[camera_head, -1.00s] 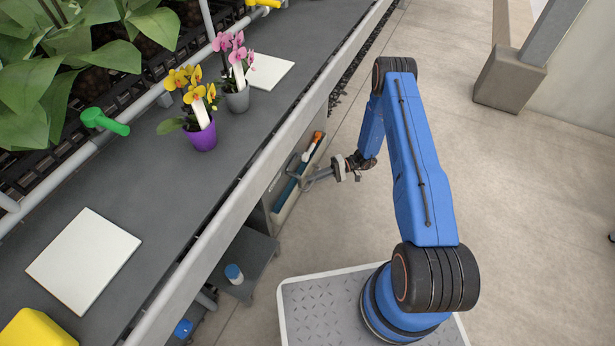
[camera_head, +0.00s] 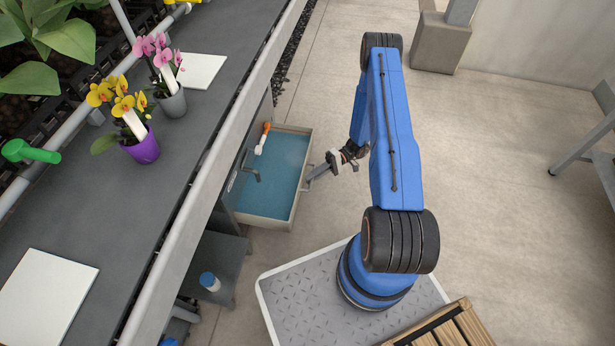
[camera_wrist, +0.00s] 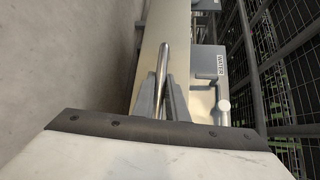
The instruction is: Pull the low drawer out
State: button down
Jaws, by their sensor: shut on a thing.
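The low drawer (camera_head: 267,221) stands well out from the cabinet under the bench, with a blue bottom and pale walls. An orange and white tool (camera_head: 262,138) lies at its back left. My gripper (camera_head: 313,176) is at the drawer's front, on its right side in the head view. In the wrist view the two grey fingers (camera_wrist: 161,98) are shut on the metal bar handle (camera_wrist: 163,62), in front of the pale drawer front (camera_wrist: 151,35). The handle is too small to make out in the head view.
The bench (camera_head: 115,215) carries a purple orchid pot (camera_head: 143,148) and a grey one (camera_head: 172,103). A low shelf with a bottle (camera_head: 209,282) is nearby. Open floor (camera_head: 480,180) lies right.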

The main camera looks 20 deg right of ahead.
jog(key=shift+s+d, duration=0.1)
jog(key=shift+d, duration=0.1)
jog(key=c, duration=2)
grip_release()
jog(key=shift+c, duration=0.2)
jog(key=shift+d, duration=0.15)
jog(key=v, duration=1.7)
jog(key=shift+d, duration=0.15)
